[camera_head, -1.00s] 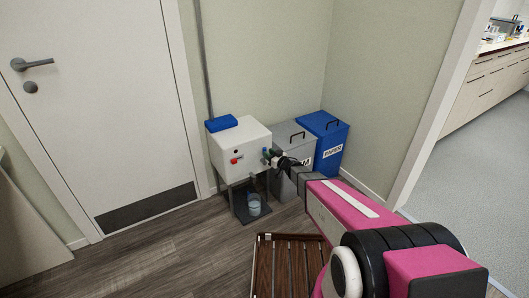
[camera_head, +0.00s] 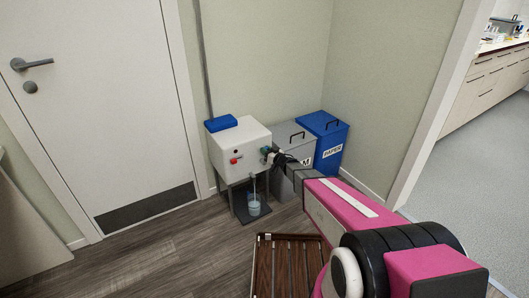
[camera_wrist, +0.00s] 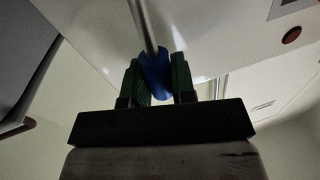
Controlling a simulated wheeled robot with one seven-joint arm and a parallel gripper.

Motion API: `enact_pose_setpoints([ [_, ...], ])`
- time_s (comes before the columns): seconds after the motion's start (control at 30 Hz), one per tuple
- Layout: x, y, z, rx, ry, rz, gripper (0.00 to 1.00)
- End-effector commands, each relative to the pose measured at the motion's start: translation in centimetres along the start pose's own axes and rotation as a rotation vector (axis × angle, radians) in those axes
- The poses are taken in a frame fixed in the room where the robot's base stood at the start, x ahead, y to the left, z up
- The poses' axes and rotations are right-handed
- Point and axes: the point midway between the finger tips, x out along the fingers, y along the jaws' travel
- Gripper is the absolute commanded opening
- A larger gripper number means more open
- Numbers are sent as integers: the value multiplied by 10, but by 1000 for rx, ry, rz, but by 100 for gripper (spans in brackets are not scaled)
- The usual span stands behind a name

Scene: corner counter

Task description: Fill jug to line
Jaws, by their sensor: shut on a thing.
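A white box dispenser (camera_head: 240,148) stands on a dark frame against the wall. A small clear jug (camera_head: 254,209) sits upright on the frame's low shelf, with bluish content. Its fill line and exact level are too small to tell. A thin pale streak (camera_head: 254,188) runs down from the dispenser towards the jug and looks like water. My gripper (camera_head: 270,155) is at the dispenser's right front. In the wrist view my gripper's green fingers (camera_wrist: 155,82) are shut on a blue lever (camera_wrist: 154,70) with a metal rod. The fingers partly hide the lever.
A grey bin (camera_head: 293,140) and a blue bin (camera_head: 327,135) stand right of the dispenser, close to my arm. A slatted wooden piece (camera_head: 285,268) is on the floor in front. A closed white door (camera_head: 95,90) is at left. The floor between is clear.

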Motion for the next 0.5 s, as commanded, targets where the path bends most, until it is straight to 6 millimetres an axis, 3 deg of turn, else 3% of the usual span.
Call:
enact_pose_setpoints([
  [0.17, -1, 8, 1, 92, 19, 0, 0],
  [0.47, -2, 8, 1, 101, 20, -1, 0],
  [0.5, -2, 8, 1, 100, 20, -1, 34],
])
